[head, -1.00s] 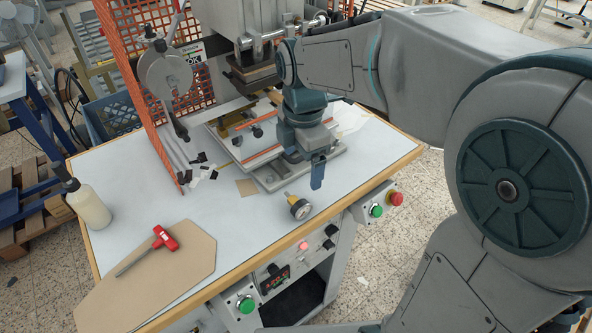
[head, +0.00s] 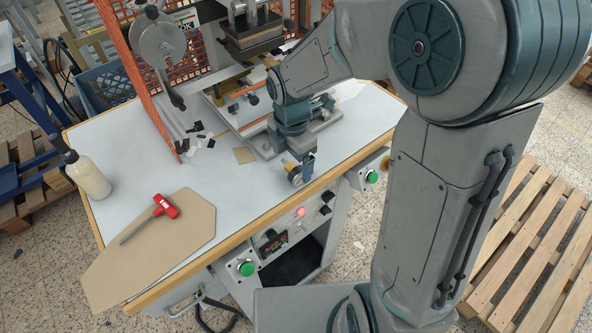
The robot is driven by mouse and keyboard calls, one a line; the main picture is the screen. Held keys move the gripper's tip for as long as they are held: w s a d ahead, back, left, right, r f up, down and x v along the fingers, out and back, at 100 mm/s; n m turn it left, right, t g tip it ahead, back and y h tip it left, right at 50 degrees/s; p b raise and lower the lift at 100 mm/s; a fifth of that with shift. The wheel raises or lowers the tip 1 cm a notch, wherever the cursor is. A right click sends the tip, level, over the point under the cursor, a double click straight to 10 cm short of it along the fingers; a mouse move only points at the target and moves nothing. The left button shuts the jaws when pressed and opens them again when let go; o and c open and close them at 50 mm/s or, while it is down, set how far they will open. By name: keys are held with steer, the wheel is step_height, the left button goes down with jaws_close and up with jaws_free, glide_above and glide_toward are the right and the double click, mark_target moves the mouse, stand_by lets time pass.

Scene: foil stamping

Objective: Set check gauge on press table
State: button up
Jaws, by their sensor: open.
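The check gauge (head: 296,178), a small round dial with a brass stem, lies on the white worktop (head: 230,205) near its wooden front edge. My gripper (head: 301,168) is open and low at the gauge, with a dark finger just right of the stem. The other finger is not clear, and I cannot tell whether the fingers touch the gauge. The press table (head: 224,108), a flat bed with orange-red strips, is behind my gripper, under the press head (head: 250,38). My wrist hides its right part.
A red-handled tool (head: 164,206) lies on a brown board (head: 150,250) at front left. A bottle (head: 88,177) stands at the left edge. An orange mesh guard (head: 128,60) rises beside the press. Bare worktop lies left of the gauge.

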mark_target(291, 166)
steer(key=shift+w+f, duration=0.1)
steer(key=shift+f, duration=1.5)
steer(key=c, duration=1.2)
steer(key=shift+r, duration=0.2)
